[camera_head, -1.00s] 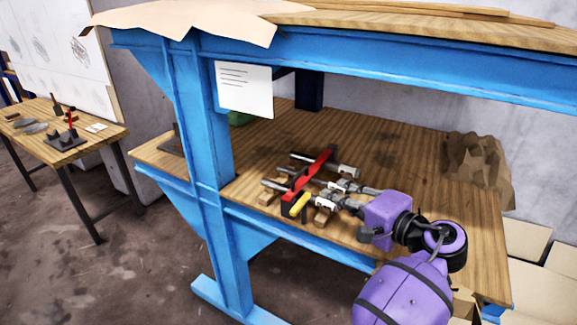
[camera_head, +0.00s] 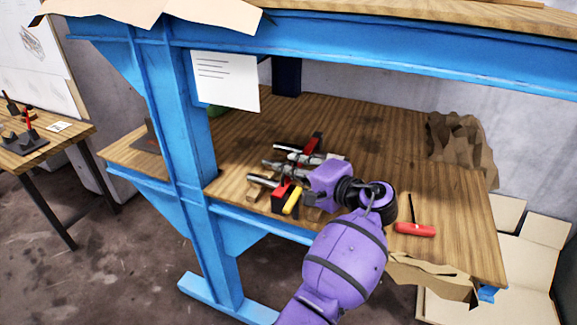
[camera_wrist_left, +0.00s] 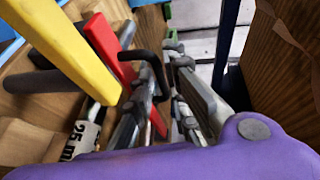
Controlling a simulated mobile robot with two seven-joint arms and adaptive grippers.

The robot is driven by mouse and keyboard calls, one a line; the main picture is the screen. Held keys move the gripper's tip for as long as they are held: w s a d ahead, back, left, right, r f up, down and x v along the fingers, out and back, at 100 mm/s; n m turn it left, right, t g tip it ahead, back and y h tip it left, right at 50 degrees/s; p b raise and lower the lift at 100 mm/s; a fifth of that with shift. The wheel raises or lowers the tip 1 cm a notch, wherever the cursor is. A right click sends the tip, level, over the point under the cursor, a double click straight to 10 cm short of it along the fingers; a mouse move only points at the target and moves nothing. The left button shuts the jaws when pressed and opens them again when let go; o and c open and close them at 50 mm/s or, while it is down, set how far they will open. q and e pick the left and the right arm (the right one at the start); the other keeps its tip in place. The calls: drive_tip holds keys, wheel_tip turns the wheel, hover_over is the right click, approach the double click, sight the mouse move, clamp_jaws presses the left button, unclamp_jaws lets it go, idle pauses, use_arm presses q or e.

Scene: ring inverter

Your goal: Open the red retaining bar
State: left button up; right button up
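The red retaining bar (camera_head: 314,143) lies across several silver rods on the blue bench. Its middle is hidden behind my left gripper. It also shows in the left wrist view (camera_wrist_left: 112,52), beside a yellow handle (camera_wrist_left: 62,40) at its near end. The yellow handle also shows in the head view (camera_head: 292,201). My left gripper (camera_head: 274,157) reaches over the bar with its fingers spread apart. In the wrist view a black hook-shaped piece (camera_wrist_left: 148,57) is near the fingertips, at the bar's right side. Contact is unclear. My right gripper is not in view.
A red-handled screwdriver (camera_head: 415,229) lies on the bench top right of my arm. A blue post (camera_head: 176,120) stands left of the bar. Crumpled brown paper (camera_head: 461,148) is at the back right. The bench top behind the bar is largely clear.

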use_arm(q)
drive_tip(key=shift+w+a+f, duration=0.1)
drive_tip(key=shift+w+a, duration=0.25)
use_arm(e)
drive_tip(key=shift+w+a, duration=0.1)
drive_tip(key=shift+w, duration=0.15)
use_arm(q)
drive_tip(key=shift+c, duration=0.4)
clamp_jaws()
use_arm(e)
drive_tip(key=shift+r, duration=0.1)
